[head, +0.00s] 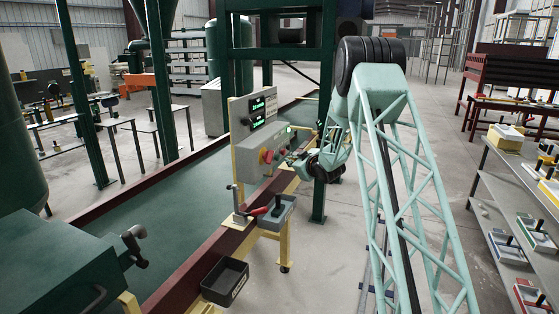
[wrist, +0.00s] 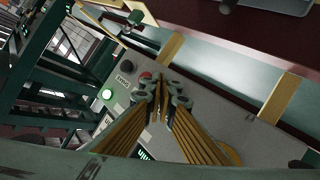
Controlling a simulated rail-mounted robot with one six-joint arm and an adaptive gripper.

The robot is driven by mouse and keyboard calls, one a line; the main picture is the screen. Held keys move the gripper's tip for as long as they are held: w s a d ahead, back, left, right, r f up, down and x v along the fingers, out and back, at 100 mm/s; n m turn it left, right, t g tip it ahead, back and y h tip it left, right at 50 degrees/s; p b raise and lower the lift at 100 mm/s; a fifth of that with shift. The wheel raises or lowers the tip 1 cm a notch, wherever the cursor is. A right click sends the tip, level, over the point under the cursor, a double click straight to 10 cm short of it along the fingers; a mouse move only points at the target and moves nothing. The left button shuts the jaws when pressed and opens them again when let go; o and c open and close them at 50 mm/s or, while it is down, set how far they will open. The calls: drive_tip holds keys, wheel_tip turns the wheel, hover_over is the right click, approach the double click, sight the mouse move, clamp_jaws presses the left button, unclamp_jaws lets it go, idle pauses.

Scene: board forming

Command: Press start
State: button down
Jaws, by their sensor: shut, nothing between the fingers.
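The grey control box (head: 262,156) stands on the line's near rail, its button face towards my arm. The green button is clear, left of the fingers. Whether the tips touch the panel I cannot tell. The fingers hide part of the panel.
A large red knob (head: 266,156) sits on the box's end. Two green-lit displays (head: 263,110) stand above it. A green post stands behind my wrist.

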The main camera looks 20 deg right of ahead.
drive_tip(key=shift+s+d+b, duration=0.35)
drive_tip(key=shift+s+d, duration=1.35)
drive_tip(key=shift+s, duration=0.05)
